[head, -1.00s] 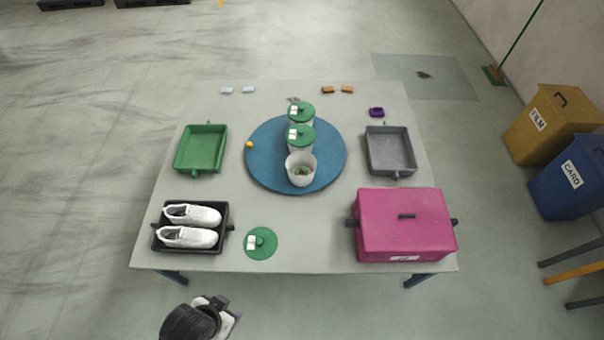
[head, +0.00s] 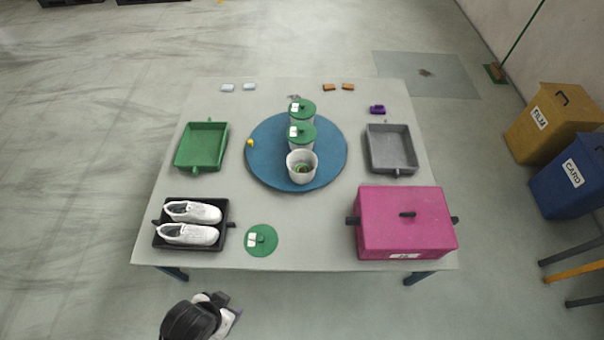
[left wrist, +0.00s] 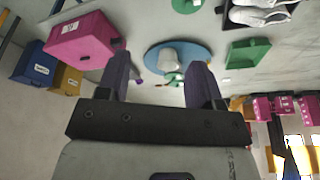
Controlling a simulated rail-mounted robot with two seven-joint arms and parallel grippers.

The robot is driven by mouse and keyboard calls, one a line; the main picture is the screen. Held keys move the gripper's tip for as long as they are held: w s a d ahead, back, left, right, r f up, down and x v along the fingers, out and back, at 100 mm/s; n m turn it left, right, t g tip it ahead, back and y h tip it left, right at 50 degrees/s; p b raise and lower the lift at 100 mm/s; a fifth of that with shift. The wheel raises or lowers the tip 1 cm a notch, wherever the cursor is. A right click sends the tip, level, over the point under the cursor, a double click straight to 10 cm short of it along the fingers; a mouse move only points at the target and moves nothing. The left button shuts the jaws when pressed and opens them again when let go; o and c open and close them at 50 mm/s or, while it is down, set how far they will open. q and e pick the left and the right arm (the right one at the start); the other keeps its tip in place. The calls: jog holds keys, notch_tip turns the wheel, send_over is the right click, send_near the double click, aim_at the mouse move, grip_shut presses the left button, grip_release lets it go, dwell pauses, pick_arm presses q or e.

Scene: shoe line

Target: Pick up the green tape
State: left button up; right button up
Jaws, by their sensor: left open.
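A white open pot (head: 301,168) stands on the front part of a blue round turntable (head: 262,170). Something small and green (head: 302,169) lies inside it; I cannot tell for sure that it is the tape. The pot also shows in the left wrist view (left wrist: 170,58), with a green and reddish bit at its mouth. My left gripper (head: 228,318) is off the table's front edge, well apart from the pot. In the left wrist view its two fingers (left wrist: 160,72) are spread with nothing between them. My right gripper is not in view.
Two pots with green lids (head: 301,131) stand behind the open one. A loose green lid (head: 266,243) lies near the front edge. A black tray (head: 193,245) holds white shoes. A pink box (head: 405,225), green tray (head: 201,148) and grey tray (head: 391,150) flank the turntable.

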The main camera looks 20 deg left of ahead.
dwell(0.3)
pick_arm(q)
jog(key=o, duration=0.5)
jog(key=shift+c, duration=0.2)
